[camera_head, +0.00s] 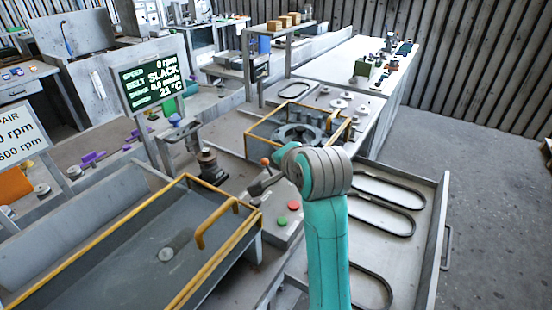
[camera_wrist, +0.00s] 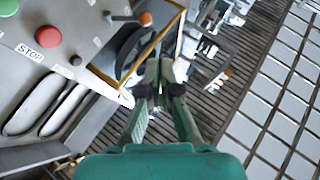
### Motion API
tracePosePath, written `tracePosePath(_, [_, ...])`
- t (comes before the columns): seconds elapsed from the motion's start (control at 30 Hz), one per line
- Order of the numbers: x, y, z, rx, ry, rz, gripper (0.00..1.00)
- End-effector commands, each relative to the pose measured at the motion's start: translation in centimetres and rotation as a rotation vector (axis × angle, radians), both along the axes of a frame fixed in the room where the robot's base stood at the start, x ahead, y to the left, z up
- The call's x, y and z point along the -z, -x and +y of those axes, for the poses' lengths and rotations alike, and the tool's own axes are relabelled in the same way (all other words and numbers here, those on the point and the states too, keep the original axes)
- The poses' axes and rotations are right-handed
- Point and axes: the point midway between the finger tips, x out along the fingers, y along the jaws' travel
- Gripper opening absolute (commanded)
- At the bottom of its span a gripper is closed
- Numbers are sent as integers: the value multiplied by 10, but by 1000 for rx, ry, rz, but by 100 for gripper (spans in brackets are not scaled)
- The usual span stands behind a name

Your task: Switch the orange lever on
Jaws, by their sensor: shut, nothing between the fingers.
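The orange lever's ball knob (camera_head: 265,161) shows in the head view just left of my teal wrist, above the grey control box. Its pale shaft is partly hidden. In the wrist view the orange knob (camera_wrist: 146,19) is near the top, with its shaft running left to a mount on the panel. My gripper (camera_wrist: 160,62) is shut and empty, its fingertips below the knob in that picture and apart from it. In the head view my gripper (camera_head: 262,186) is small and dark beside the box, partly merged with it. I cannot tell the lever's on or off position.
The control box has a red button (camera_head: 293,205) and a green button (camera_head: 282,220). A yellow-railed guard (camera_head: 215,225) lies at front left, and a yellow-framed housing (camera_head: 300,125) behind. Black belts (camera_head: 385,190) lie in the right tray. A screen (camera_head: 155,78) reads SLACK.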

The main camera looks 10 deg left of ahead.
Motion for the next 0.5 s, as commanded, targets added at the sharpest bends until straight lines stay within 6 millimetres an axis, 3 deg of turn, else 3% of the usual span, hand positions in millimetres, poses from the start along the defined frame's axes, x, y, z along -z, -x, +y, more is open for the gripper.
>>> tracePosePath(0.2, [-13,15,-7,0,-1,-1,0])
tracePosePath(0.5, [-14,17,-9,0,0,1,0])
